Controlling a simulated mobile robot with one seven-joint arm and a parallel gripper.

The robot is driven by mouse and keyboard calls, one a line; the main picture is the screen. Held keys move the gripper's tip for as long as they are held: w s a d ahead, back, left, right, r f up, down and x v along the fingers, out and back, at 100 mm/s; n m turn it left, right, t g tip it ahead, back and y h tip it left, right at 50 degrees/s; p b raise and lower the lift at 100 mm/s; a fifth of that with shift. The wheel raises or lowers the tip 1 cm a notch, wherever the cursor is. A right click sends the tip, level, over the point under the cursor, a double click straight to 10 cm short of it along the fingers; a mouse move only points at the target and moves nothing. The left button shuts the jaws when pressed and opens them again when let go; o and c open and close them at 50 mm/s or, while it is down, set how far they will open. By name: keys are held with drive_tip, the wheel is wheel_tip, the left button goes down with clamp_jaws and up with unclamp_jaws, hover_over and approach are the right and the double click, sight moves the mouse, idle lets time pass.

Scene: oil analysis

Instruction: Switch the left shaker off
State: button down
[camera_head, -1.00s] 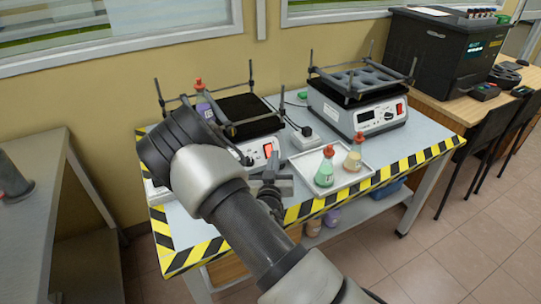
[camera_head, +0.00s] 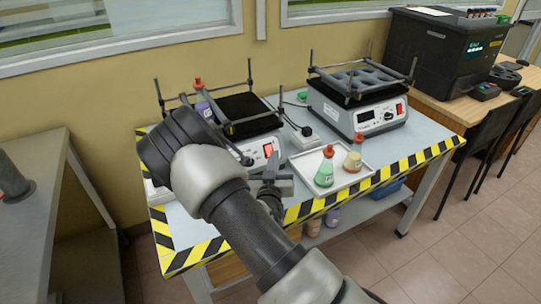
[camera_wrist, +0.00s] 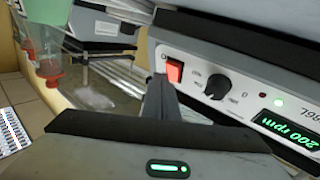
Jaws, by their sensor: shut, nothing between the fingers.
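The left shaker (camera_head: 240,143) stands on the bench behind my gripper, partly hidden by my arm. The switch also shows in the head view (camera_head: 268,150). My gripper (camera_wrist: 160,96) is shut and empty. Its fingertips are just below the red switch in the wrist view; I cannot tell if they touch.
A white tray (camera_head: 350,182) with a green and an orange flask is right of my gripper. The right shaker (camera_head: 345,119) stands behind it, its platform empty. A power strip (camera_head: 303,138) lies between the shakers. Yellow-black tape (camera_head: 305,209) marks the bench's front edge.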

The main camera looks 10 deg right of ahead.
drive_tip(key=shift+w+f, duration=0.1)
drive_tip(key=shift+f, duration=0.05)
drive_tip(key=shift+w+a+f+b, duration=0.1)
drive_tip(key=shift+w+b, duration=0.15)
drive_tip(key=shift+b, duration=0.3)
drive_tip(key=shift+w+a+f, duration=0.1)
drive_tip(key=shift+w+f, duration=0.1)
idle(0.4)
drive_tip(key=shift+r, duration=0.1)
drive_tip(key=shift+s+d+r, duration=0.2)
drive_tip(key=shift+s+r, duration=0.15)
drive_tip(key=shift+s, duration=0.2)
drive_tip(key=shift+s+d+r+p, duration=0.25)
drive_tip(key=shift+s+r, duration=0.2)
drive_tip(key=shift+s, duration=0.2)
drive_tip(key=shift+s+d+r+p, duration=0.25)
drive_tip(key=shift+s+r, duration=0.25)
drive_tip(key=shift+s, duration=0.2)
drive_tip(key=shift+s+d+r+p, duration=0.15)
drive_tip(key=shift+s+r+p, duration=0.1)
drive_tip(key=shift+s+r, duration=0.3)
